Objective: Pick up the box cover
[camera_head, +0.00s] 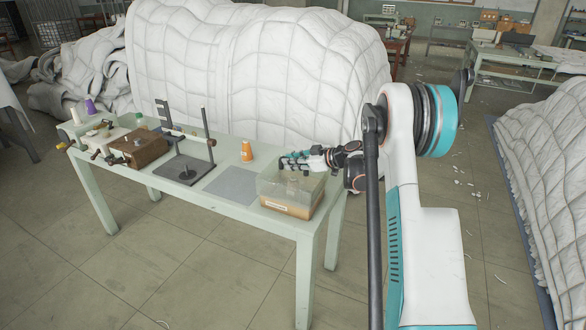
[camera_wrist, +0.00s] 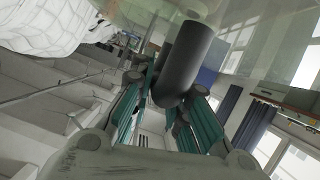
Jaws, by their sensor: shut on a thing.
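The box cover (camera_head: 303,187) is a clear, see-through shell over a wooden base (camera_head: 290,210) at the right end of the pale green table. My gripper (camera_head: 291,162), with teal fingers, reaches in from the right at the top of the cover. In the wrist view, a dark grey cylinder (camera_wrist: 184,62) stands between my gripper's teal fingers (camera_wrist: 165,100), beside the clear pane of the cover (camera_wrist: 235,40). The fingers are shut on this cylinder, which looks like the cover's handle. I cannot tell whether the cover has any gap above the base.
The pale green table (camera_head: 262,213) holds a grey mat (camera_head: 232,186), an orange spool (camera_head: 246,151), a black stand (camera_head: 184,168) and a wooden box machine (camera_head: 138,148). A large white duvet heap (camera_head: 250,75) rises behind it. Another heap (camera_head: 550,170) lies right. The floor in front is clear.

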